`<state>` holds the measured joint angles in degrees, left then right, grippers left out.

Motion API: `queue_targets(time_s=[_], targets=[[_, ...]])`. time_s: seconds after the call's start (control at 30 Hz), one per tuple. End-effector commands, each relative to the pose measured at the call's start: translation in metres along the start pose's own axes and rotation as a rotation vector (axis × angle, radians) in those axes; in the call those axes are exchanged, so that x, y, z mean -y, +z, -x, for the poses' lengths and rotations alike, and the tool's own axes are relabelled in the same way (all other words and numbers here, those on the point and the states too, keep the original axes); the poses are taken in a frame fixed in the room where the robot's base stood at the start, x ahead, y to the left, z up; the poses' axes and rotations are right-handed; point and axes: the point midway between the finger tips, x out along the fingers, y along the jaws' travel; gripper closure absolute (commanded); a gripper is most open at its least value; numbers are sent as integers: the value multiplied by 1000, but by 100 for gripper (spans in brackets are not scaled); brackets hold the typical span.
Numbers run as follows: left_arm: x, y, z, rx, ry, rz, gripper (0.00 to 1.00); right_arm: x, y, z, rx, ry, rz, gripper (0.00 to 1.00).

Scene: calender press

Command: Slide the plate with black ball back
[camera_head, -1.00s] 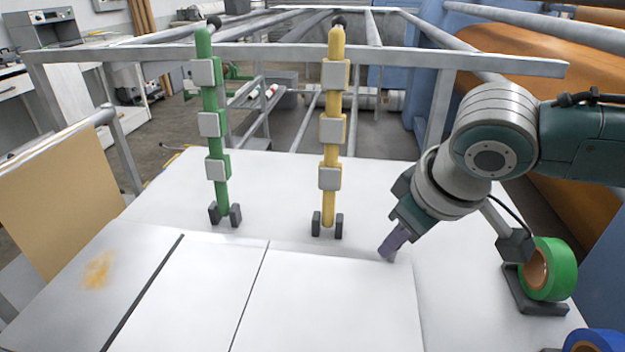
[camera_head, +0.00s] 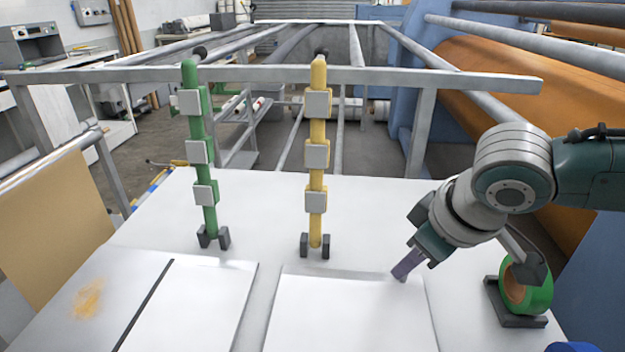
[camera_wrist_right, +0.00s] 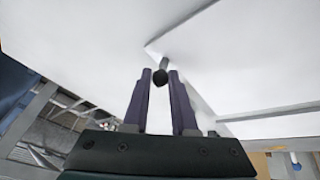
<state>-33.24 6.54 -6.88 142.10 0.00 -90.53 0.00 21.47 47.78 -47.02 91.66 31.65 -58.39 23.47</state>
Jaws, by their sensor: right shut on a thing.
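The white plate (camera_head: 350,318) lies flat on the white table, at the lower middle of the head view. My right gripper (camera_head: 405,268) is at the plate's far right corner, tilted down. In the right wrist view the black ball (camera_wrist_right: 160,77) on a short stem sits between my purple right fingers (camera_wrist_right: 161,95), which are shut on it. In the head view the fingers hide the ball. A second white plate (camera_head: 195,310) lies to the left, with a gap between the two. My left gripper is not in view.
A green post (camera_head: 208,215) and a yellow post (camera_head: 316,175) stand behind the plates in dark clips. A green tape roll (camera_head: 540,292) sits in a holder at right. A metal rail (camera_head: 420,77) crosses behind. The white table behind the posts is clear.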

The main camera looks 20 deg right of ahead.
Motion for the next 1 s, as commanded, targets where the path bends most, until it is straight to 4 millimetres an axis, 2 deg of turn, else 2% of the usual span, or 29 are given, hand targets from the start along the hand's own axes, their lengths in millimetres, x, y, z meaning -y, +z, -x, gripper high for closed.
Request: queue_targets(time_s=[0.5,0.9,0.93,1.0], targets=[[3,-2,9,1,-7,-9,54,-8,8,3,4,1,1,100],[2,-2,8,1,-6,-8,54,-9,9,2,3,1,0,100],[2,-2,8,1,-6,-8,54,-9,9,2,3,1,0,71],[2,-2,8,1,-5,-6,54,-9,9,2,3,1,0,63]])
